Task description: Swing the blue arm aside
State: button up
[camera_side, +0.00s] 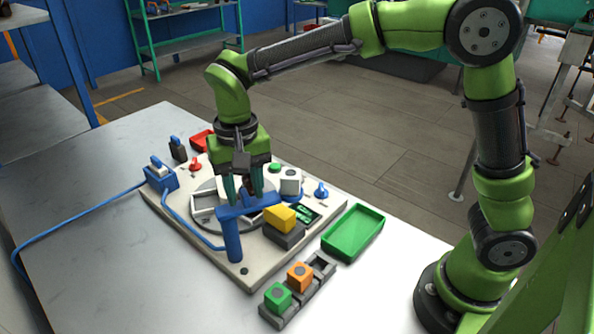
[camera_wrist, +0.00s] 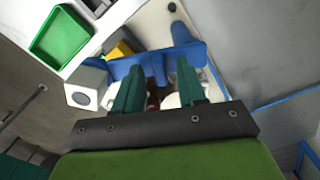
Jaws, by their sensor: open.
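The blue arm (camera_side: 233,238) has an upright post at the front of the pale board and a flat bar reaching right from its top. In the wrist view the bar (camera_wrist: 128,68) runs across just beyond my fingertips, with the round post at upper right. My gripper (camera_side: 244,198) points down above the bar, its two teal fingers apart. In the wrist view the gripper (camera_wrist: 160,75) is open, with a small dark reddish thing partly seen between the fingers. I cannot tell whether the fingertips touch the bar.
The board (camera_side: 180,222) also carries a white block (camera_side: 290,181), a yellow block (camera_side: 279,218), a blue knob (camera_side: 321,190) and a red knob (camera_side: 196,164). A blue box (camera_side: 160,178) trails a cable at left. A green tray (camera_side: 353,234) and a cube rack (camera_side: 313,282) stand at right.

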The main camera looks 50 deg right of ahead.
aim_at(242, 190)
notch_tip(242, 190, up, 17)
dwell(0.4)
jog(key=s+d+f+t+y, duration=0.1)
jog(key=s+d+f+t, duration=0.2)
jog(key=s+d+f, duration=0.2)
jog(key=s+d+f+n+t+y, duration=0.1)
jog(key=s+d+f+t, duration=0.3)
jog(key=s+d, duration=0.5)
jog(key=shift+s+f, duration=0.4)
jog(key=shift+f, duration=0.2)
